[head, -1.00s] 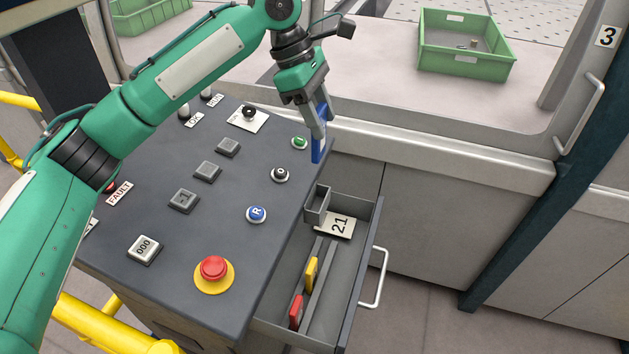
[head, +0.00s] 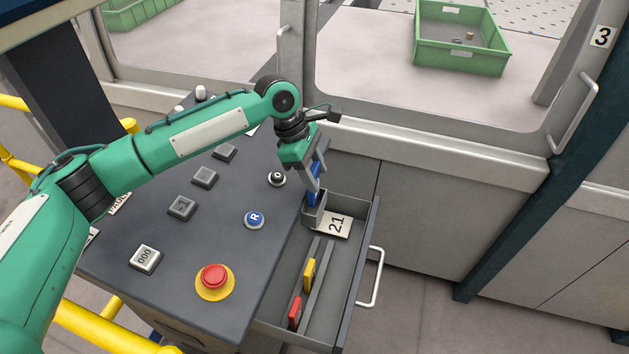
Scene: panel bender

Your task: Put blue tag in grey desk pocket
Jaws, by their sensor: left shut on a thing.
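My left gripper (head: 314,184) is shut on the blue tag (head: 314,190) and points down. The tag is upright, with its lower end at the mouth of the small grey pocket (head: 314,214) in the back left corner of the open drawer. I cannot tell how far the tag's lower end is inside the pocket, as the pocket's wall hides it. My right gripper is not in view.
The console (head: 200,255) with buttons and a red emergency stop (head: 214,276) lies left. A green crate (head: 459,58) stands behind.

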